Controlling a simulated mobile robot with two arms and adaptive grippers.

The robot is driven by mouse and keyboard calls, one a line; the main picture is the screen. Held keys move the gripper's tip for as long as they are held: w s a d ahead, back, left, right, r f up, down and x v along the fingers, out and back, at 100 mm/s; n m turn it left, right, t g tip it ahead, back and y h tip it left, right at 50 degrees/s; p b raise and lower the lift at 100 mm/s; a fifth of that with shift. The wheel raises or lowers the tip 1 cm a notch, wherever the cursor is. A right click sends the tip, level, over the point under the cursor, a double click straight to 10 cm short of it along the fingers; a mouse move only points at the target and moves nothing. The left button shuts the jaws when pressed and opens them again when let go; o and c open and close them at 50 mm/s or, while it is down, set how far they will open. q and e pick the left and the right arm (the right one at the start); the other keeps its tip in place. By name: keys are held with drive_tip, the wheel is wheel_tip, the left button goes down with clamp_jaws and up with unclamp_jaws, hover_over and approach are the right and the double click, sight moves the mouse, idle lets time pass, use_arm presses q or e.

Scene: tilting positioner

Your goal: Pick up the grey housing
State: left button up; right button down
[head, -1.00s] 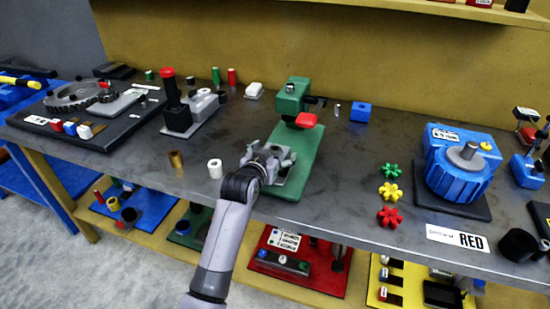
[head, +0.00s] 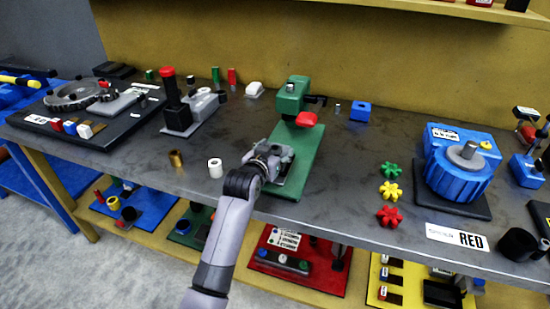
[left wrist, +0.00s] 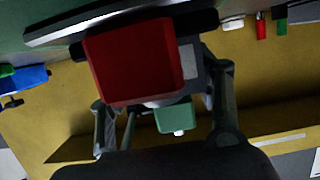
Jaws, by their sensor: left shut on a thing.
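The grey housing (head: 286,154) is at the front of the green base plate (head: 308,155) in the head view, mostly hidden by my gripper. My left gripper (head: 278,163) is shut on it, low over the plate. I cannot tell whether the housing touches the plate. Behind stands a green press-like fixture (head: 292,97) with a red part (head: 306,119). My right gripper is not in view.
A brass cylinder (head: 176,159) and a white ring (head: 215,168) stand left of the gripper. Several coloured knobs (head: 390,192) and a blue motor-like unit (head: 457,165) are to the right. The grey bench top (head: 345,175) is clear between plate and knobs.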

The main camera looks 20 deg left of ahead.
use_arm(q)
clamp_jaws()
drive_tip(key=shift+w+r, duration=0.15)
drive_tip(key=shift+r, duration=0.1)
drive_tip(key=shift+r, duration=0.1)
